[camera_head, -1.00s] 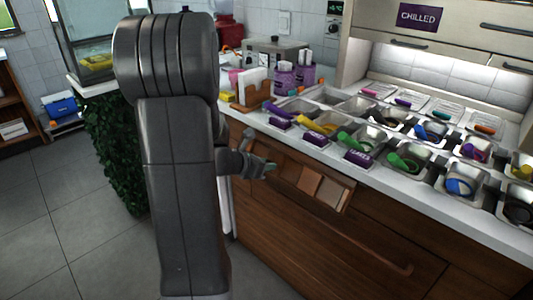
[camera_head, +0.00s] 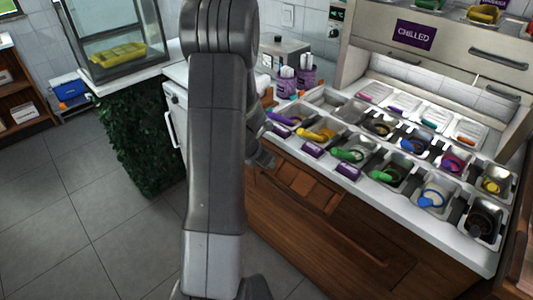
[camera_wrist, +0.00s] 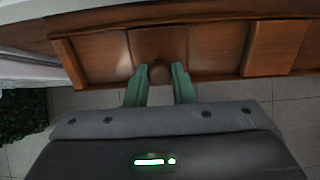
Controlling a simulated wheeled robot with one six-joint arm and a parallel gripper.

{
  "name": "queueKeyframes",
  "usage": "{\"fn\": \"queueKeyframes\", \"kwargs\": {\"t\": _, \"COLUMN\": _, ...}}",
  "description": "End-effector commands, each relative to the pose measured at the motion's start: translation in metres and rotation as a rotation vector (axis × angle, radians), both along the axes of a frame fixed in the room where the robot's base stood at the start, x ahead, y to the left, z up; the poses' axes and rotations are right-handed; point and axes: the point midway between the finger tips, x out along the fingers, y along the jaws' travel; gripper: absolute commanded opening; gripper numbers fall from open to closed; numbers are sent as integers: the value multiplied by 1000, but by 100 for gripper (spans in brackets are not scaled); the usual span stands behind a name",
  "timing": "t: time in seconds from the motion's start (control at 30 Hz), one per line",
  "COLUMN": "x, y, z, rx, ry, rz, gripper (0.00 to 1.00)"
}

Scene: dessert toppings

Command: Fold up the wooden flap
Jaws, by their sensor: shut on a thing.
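The wooden flap (camera_head: 322,196) is a brown panel with shallow recesses on the counter's front, just under the worktop. In the wrist view the flap (camera_wrist: 215,48) spans the top, with a raised rim and lighter blocks. My gripper (camera_wrist: 158,80) has green fingers shut around a small round brown knob (camera_wrist: 157,73) at the flap's lower edge. In the head view my arm hides the gripper's fingers and the flap's left end. How far the flap is tilted is hard to tell.
The worktop (camera_head: 430,222) above holds several metal topping tubs with coloured scoops, and purple labels (camera_head: 313,149) along its front edge. A long drawer handle (camera_head: 375,255) sits lower on the counter. A leafy green panel (camera_head: 140,135) stands at left; the tiled floor (camera_head: 90,225) is clear.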

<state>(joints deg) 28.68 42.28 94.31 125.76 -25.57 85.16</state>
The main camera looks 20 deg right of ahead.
Motion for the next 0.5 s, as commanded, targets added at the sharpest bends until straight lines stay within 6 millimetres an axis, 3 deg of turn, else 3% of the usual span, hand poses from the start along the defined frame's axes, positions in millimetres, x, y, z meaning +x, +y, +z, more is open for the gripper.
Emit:
{"fn": "queueKeyframes", "kwargs": {"t": 0.03, "x": 0, "y": 1, "z": 9, "rx": -2, "ry": 3, "rz": 1, "gripper": 0}}
{"fn": "queueKeyframes", "kwargs": {"t": 0.5, "x": 4, "y": -7, "z": 34, "rx": -10, "ry": -7, "rz": 0, "gripper": 0}}
